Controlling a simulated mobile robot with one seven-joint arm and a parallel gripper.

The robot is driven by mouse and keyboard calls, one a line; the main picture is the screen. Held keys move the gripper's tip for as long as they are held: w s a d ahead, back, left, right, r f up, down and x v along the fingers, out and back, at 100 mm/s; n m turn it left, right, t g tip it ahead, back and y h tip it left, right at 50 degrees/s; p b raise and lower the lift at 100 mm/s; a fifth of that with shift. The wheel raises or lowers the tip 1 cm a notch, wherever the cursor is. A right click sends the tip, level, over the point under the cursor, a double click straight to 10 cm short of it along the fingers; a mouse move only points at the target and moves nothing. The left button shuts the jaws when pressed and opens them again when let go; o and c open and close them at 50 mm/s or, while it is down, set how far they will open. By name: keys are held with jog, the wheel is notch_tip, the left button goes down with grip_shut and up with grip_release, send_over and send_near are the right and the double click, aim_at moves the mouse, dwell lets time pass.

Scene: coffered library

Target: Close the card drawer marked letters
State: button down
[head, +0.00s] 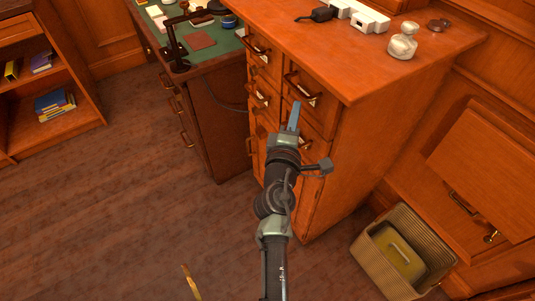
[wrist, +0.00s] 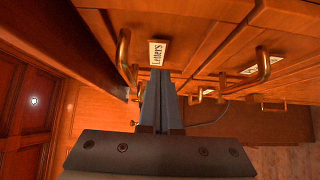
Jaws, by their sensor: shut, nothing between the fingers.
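The card drawer marked Letters shows its white label (wrist: 157,53) and a brass handle (wrist: 125,55) in the wrist view. In the head view, the wooden card cabinet (head: 350,155) has several drawers with brass handles and small cards. My gripper (head: 293,115) is shut and empty, in front of the right-hand column just below the upper right handle (head: 303,88). In the wrist view, my shut fingers (wrist: 157,75) point at the Letters label, beside its handle. I cannot tell whether they touch the drawer, nor how far it stands out.
A green-topped desk (head: 205,52) stands left of the cabinet. A glass bottle (head: 403,42) and a white device (head: 362,17) are on the cabinet top. A wicker basket (head: 375,257) stands at lower right. A bookcase (head: 75,85) is at left. The floor between is mostly clear.

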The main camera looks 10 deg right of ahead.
jog(key=w+a+v, duration=0.1)
jog(key=v, duration=1)
jog(key=a+r+m+t, duration=0.3)
jog(key=r+m, duration=0.2)
jog(key=r, duration=1)
jog(key=a+r+m+t, duration=0.2)
jog(key=r+m, duration=0.4)
jog(key=r, duration=0.9)
jog(key=s+a+r+m+t+y, duration=0.1)
jog(key=s+a+r+t+y, duration=0.25)
jog(key=s+r, duration=0.45)
jog(key=s+a+r+t+y, duration=0.3)
jog(key=s+a+r+y, duration=0.2)
jog(key=r, duration=0.7)
notch_tip(320, 180, up, 18)
jog(key=w+p, duration=0.1)
jog(key=p, duration=1.7)
jog(key=shift+w+d+m+p, duration=0.25)
jog(key=shift+w+m+p, duration=0.05)
jog(key=shift+w+p, duration=0.1)
jog(key=shift+f, duration=0.1)
